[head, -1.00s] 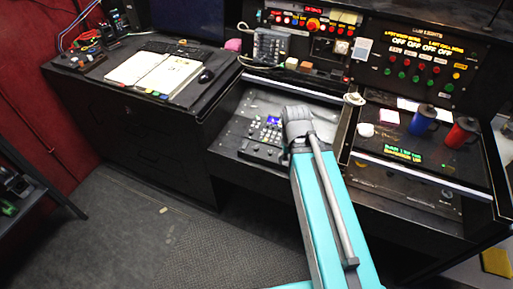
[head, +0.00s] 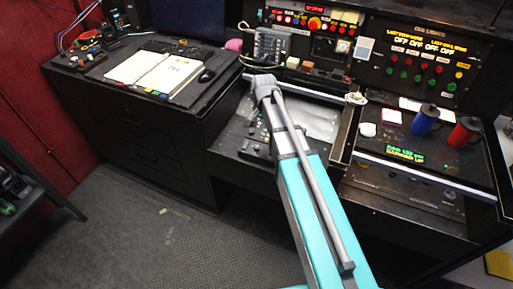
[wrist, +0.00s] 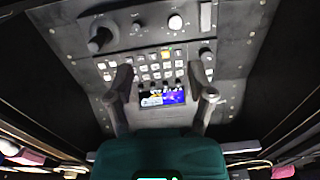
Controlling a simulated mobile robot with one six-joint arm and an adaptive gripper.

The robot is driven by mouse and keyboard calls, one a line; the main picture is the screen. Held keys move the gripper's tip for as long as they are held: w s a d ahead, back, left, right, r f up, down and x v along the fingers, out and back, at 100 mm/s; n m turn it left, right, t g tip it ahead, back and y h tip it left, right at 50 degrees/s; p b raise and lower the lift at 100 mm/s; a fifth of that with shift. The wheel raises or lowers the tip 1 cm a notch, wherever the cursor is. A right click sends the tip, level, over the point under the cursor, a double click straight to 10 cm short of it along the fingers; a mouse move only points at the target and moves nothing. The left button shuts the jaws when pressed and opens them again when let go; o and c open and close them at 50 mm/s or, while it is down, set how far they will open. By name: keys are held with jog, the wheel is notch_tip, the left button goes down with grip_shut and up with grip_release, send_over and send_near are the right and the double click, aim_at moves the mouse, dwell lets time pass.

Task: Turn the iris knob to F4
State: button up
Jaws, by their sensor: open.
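A grey control panel (wrist: 145,55) fills the upper middle of the wrist view, with several small buttons and a lit screen (wrist: 162,95). A large dark knob (wrist: 98,42) stands at its upper left, and smaller knobs (wrist: 175,22) and (wrist: 205,56) sit at the top and right. I cannot read any label, so I cannot tell which one is the iris knob or its setting. My gripper (wrist: 161,76) is open and empty above the buttons and screen, apart from the knobs. In the head view the panel (head: 240,140) is partly behind my arm.
A desk to the left holds an open book (head: 150,70) and a mouse (head: 207,75). To the right are a blue mug (head: 424,122), a red mug (head: 462,133) and a panel of coloured buttons (head: 415,65). A metal rail (head: 345,135) edges the recess.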

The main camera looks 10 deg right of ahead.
aim_at(257, 147)
jog(key=shift+w+a+f+m, duration=0.1)
jog(key=shift+w+a+m, duration=0.2)
jog(key=shift+w, duration=0.3)
jog(key=shift+w+a+m, duration=0.2)
jog(key=shift+w+a, duration=0.2)
jog(key=shift+w, duration=0.2)
jog(key=shift+f, duration=0.2)
notch_tip(257, 147, down, 13)
jog(key=b, duration=1.3)
jog(key=shift+w+a+f+b, duration=0.1)
jog(key=shift+f+b, duration=0.1)
jog(key=shift+b, duration=0.2)
grip_shut()
